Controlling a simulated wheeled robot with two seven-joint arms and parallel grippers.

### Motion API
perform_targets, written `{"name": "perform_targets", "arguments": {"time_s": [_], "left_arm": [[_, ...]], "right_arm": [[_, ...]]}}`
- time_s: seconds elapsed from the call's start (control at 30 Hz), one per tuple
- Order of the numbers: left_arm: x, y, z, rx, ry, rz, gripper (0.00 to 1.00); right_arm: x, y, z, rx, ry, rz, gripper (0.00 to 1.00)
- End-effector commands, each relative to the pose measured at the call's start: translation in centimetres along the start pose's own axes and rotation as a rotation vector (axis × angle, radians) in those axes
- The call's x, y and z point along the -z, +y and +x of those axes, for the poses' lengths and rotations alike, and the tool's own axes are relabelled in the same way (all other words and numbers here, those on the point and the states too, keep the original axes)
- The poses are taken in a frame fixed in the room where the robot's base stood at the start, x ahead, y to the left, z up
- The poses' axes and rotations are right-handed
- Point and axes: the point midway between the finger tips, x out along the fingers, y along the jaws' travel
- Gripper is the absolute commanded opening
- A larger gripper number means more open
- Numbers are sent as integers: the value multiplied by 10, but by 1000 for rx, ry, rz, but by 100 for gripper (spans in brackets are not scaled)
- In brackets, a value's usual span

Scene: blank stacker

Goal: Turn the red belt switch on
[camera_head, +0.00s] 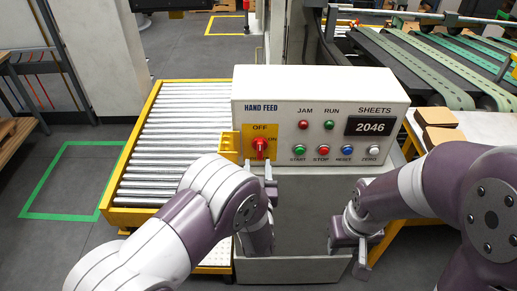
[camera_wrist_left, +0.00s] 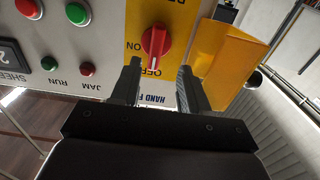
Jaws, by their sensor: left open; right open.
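The red belt switch (camera_head: 260,146) is a rotary knob on a yellow plate marked OFF at the top and ON at the right, at the left end of the HAND FEED panel. In the left wrist view the knob (camera_wrist_left: 155,41) appears upside down, its pale line upright, in line with the OFF mark. My left gripper (camera_wrist_left: 157,70) is open, its fingertips spread to either side just short of the knob; I see no contact. It also shows in the head view (camera_head: 269,172), partly hidden by my arm. My right gripper (camera_head: 350,248) is open and empty, low before the cabinet.
A yellow bracket (camera_wrist_left: 228,62) stands out beside the switch, close to a left finger. Green START (camera_head: 299,150), red STOP (camera_head: 323,150), blue RESET (camera_head: 347,150) and white ZERO (camera_head: 374,150) buttons sit to the right. A roller conveyor (camera_head: 180,130) lies left.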

Motion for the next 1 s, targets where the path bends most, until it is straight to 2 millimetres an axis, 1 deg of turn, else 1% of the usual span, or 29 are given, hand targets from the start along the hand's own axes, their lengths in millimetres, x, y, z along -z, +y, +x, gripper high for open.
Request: {"name": "perform_targets", "arguments": {"time_s": [0.03, 0.1, 0.2, 0.3, 0.43, 0.67, 0.7, 0.77, 0.8, 0.83, 1.0], "left_arm": [[4, -1, 13, 3, 0, 0, 45], [4, 0, 30, 2, 0, 0, 45], [2, 0, 47, 1, -1, 0, 45], [1, 0, 58, -1, -1, 0, 45], [0, 0, 64, -1, -1, 0, 45], [0, 0, 64, -2, -1, 0, 45], [0, 0, 64, -2, -1, 0, 41], [0, 0, 64, -2, -2, 0, 22], [0, 0, 64, -2, -2, 0, 9], [0, 0, 64, -2, -2, 0, 0], [0, 0, 64, -2, -2, 1, 0]], "right_arm": [[1, 0, -8, 0, 0, 0, 41], [1, 0, -13, 0, 0, 0, 41], [2, 0, -16, 0, 0, 0, 41], [2, 0, -18, 0, 0, 0, 41], [2, 0, -19, 0, 0, 0, 41], [2, 0, -19, 0, 0, 0, 41], [2, 0, -19, 0, 0, 0, 41], [2, 0, -19, 0, 0, 0, 41], [2, 0, -19, 0, 0, 0, 41], [2, 0, -19, 0, 0, 0, 41], [2, 0, -19, 0, 0, 0, 41]]}}
